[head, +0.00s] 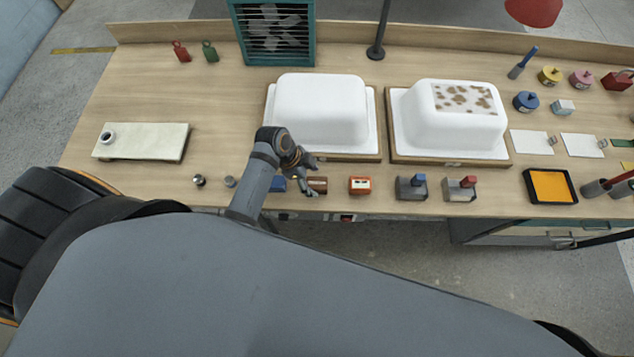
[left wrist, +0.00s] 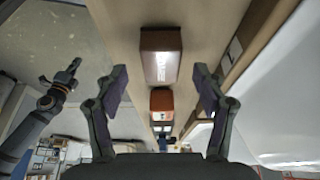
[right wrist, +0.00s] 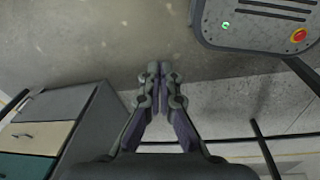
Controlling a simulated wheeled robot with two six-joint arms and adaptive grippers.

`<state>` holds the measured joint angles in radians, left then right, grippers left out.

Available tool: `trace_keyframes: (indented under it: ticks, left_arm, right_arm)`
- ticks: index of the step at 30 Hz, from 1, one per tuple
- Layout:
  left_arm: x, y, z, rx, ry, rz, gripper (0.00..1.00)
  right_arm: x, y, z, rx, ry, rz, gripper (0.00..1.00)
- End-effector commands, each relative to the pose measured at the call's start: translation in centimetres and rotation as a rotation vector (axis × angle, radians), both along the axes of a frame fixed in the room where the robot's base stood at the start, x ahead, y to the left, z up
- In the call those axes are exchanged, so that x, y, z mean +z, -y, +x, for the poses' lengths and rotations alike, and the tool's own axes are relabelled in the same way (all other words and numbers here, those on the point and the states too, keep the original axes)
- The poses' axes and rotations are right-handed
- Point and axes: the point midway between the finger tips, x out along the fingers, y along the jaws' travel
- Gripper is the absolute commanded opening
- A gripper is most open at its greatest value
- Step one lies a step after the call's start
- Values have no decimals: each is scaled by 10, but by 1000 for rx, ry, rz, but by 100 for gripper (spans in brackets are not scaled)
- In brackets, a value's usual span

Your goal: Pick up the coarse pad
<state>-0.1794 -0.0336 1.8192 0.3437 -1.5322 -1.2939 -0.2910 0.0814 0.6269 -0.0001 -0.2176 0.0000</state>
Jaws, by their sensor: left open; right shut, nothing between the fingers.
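Three small pad-like blocks lie in a row near the table's front edge: a blue one (head: 278,184), a brown one (head: 317,185) and an orange-red one (head: 360,185) with a pale label. I cannot read which is the coarse pad. My left gripper (head: 311,176) is open at the brown block. In the left wrist view the brown block (left wrist: 160,55) shows between the open fingers (left wrist: 159,80), apart from both, with the orange-red block (left wrist: 161,102) beyond it. My right gripper (right wrist: 158,72) is shut and empty, over the floor, away from the table.
Two upturned white tub shells (head: 318,105) (head: 455,130) stand on wooden frames behind the blocks. Two grey tools (head: 411,188) (head: 460,189) and an orange tray (head: 550,186) lie to the right. Small metal pieces (head: 199,180) lie left. The table front edge is close.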

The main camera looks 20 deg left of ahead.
Motion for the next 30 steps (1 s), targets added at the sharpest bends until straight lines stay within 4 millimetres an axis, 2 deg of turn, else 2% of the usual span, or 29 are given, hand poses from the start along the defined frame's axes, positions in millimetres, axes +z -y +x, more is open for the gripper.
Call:
trace_keyframes:
  ticks: [2,6,14,26,27,30]
  left_arm:
    - [-9,7,4,1,-4,-4,70]
    - [-27,12,6,1,0,-1,70]
    - [-31,13,6,1,0,-1,68]
    - [-31,13,6,1,0,-1,14]
    - [-30,13,6,1,0,-1,11]
    - [-30,13,6,1,0,-1,11]
  right_arm:
    - [9,-2,1,0,2,3,0]
    - [8,-5,-5,-2,-8,6,0]
    - [6,-4,-15,-2,-23,6,0]
    - [7,0,-13,-1,-21,0,0]
    - [7,0,-13,-1,-20,-1,0]
    - [7,1,-12,-1,-20,-2,0]
